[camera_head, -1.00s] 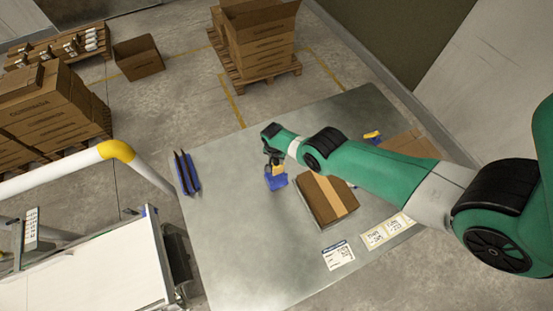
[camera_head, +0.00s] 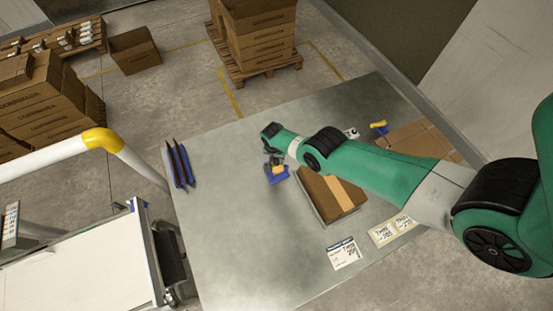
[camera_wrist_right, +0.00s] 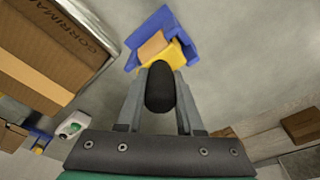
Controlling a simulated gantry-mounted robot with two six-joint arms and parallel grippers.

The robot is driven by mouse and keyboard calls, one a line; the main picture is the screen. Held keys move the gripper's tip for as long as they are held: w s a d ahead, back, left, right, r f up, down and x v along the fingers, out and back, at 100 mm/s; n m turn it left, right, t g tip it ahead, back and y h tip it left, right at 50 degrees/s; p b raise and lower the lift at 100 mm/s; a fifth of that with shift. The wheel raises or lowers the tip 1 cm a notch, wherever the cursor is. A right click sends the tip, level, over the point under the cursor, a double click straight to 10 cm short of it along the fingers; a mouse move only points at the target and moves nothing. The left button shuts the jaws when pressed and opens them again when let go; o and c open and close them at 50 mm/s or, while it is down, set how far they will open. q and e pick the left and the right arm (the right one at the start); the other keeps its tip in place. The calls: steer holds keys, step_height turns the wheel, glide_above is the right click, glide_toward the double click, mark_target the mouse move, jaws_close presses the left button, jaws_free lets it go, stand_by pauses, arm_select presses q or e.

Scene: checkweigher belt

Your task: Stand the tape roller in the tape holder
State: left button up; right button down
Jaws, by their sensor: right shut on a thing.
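The tape roller shows in the right wrist view as a black handle (camera_wrist_right: 160,87), a yellow part and a tan roll. My right gripper (camera_wrist_right: 161,72) is shut on it, with one grey finger on each side. It also shows in the head view, where the gripper (camera_head: 273,157) points down over the table. A blue piece (camera_wrist_right: 168,20), seemingly the tape holder, lies around or just beyond the roller; it also shows in the head view (camera_head: 277,176). I cannot tell whether the roller rests in it or is above it. My left gripper is out of view.
A taped cardboard box (camera_head: 318,190) lies just right of the gripper. Labels (camera_head: 345,253) lie at the table's front right. A yellow-and-blue item (camera_head: 379,127) lies behind my arm. The metal table (camera_head: 225,215) is clear between.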

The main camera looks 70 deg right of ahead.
steer(key=shift+f, duration=0.1)
steer(key=shift+c, duration=2.3)
jaws_free()
steer(key=r+p, duration=0.4)
steer(key=a+r+p, duration=0.1)
steer(key=r+p, duration=0.2)
steer(key=p, duration=0.1)
steer(key=r+p, duration=0.4)
steer(key=shift+a+r+p, duration=0.3)
steer(key=shift+r+p, duration=0.05)
steer(key=shift+f, duration=0.1)
